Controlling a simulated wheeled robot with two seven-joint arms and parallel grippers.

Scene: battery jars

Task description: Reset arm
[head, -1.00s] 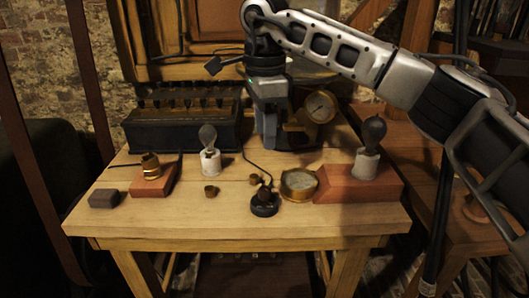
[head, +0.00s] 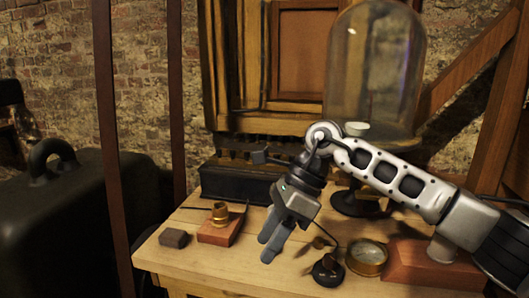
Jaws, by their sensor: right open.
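My right arm comes in from the right edge in the head view, and its forearm crosses over the right part of the wooden table (head: 200,268). My right gripper (head: 267,248) points down and left over the middle of the tabletop. Its grey fingers are a little apart, and I see nothing between them. How high the fingertips are above the wood is hard to tell. The gripper and wrist hide part of the table behind them. My left gripper is not in view.
Left of the gripper are a grey block (head: 174,238) and a reddish block (head: 214,233) bearing a brass fitting (head: 220,212). Right are a round black base (head: 328,273), a brass gauge (head: 367,257) and a long reddish block (head: 415,262). Behind are a black box (head: 228,184) and a glass dome (head: 375,60).

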